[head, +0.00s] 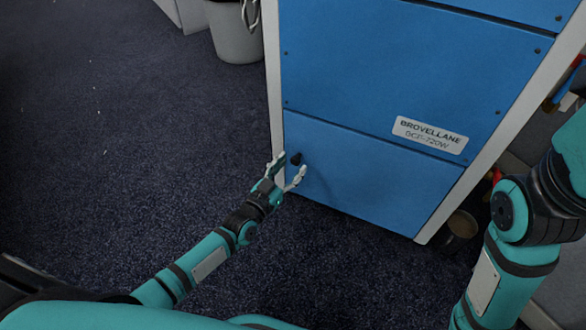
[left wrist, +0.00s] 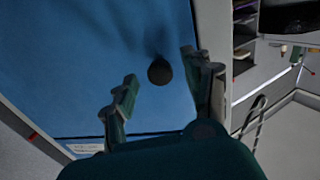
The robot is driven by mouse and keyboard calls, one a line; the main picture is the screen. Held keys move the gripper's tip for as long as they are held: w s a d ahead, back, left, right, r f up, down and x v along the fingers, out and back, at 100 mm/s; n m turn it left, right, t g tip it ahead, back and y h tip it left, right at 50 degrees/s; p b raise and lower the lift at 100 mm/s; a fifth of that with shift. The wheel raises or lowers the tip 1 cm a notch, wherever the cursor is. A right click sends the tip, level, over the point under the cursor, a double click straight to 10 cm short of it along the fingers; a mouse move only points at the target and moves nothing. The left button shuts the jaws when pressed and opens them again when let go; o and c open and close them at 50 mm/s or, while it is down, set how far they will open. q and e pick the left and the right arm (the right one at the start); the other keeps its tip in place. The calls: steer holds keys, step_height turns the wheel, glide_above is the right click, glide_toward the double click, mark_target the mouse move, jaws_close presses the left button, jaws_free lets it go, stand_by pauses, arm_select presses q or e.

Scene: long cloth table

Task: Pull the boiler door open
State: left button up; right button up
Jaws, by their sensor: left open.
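The boiler is a blue cabinet with a pale frame, and its lower blue panel, the door (head: 350,185), appears closed in the head view. A small round black knob (head: 296,158) sits near the door's left edge; it also shows in the left wrist view (left wrist: 159,72). My left gripper (head: 292,163) is open at the knob. In the left wrist view its two fingers (left wrist: 158,66) stand on either side of the knob with gaps visible, so it does not grip it. My right arm shows at the right of the head view, but its gripper is out of frame.
A grey bin (head: 235,32) stands behind the cabinet at upper left. A round container (head: 460,228) sits on the floor right of the cabinet. The dark carpet (head: 110,150) to the left is clear.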

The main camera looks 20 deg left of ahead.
arm_select(q)
steer(key=shift+x, duration=0.8)
steer(key=shift+c, duration=0.4)
jaws_close()
